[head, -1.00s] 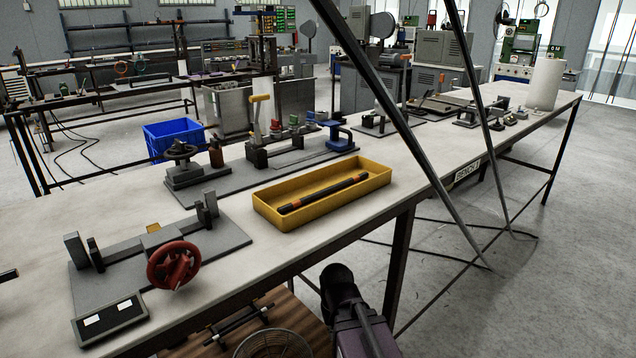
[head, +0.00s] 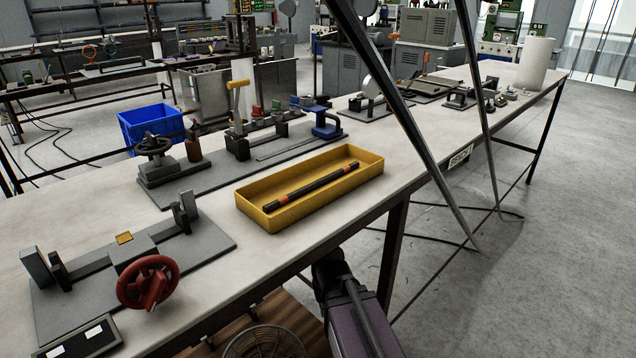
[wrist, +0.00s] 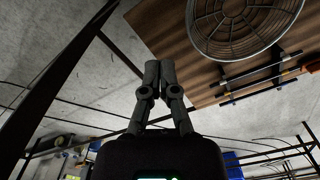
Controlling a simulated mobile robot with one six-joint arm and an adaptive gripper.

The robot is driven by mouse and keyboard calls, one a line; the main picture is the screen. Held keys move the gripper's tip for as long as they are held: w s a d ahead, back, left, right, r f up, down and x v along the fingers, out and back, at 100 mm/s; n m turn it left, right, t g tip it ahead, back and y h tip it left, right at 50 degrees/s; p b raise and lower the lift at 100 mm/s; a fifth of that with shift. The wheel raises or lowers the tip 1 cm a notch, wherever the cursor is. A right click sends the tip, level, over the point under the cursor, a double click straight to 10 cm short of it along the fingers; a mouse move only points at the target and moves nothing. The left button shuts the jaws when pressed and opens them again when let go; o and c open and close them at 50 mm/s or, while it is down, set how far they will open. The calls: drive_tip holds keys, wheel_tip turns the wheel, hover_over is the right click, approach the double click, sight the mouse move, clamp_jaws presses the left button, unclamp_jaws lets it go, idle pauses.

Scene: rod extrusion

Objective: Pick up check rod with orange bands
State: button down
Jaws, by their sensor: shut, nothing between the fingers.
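The check rod (head: 312,187) is black with an orange band near each end. It lies lengthwise inside a shallow yellow tray (head: 300,212) on the workbench in the head view. My gripper (wrist: 159,64) shows in the wrist view with its two grey fingers together and nothing between them. It is below the bench level, away from the tray, over the floor and a wooden lower shelf. The head view shows part of my arm at the bottom centre, but the fingers are hidden there.
A fixture with a red handwheel (head: 148,282) stands left of the tray. A clamp fixture with a blue clamp (head: 326,124) stands behind it. A wire basket (wrist: 243,22) and dark rods (wrist: 250,80) lie on the wooden shelf (wrist: 180,50). Bench legs and bars are near.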

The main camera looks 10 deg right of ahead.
drive_tip(key=shift+d, duration=0.1)
idle(0.3)
drive_tip(key=c, duration=1.3)
unclamp_jaws()
drive_tip(key=o, duration=0.7)
drive_tip(key=shift+o, duration=0.3)
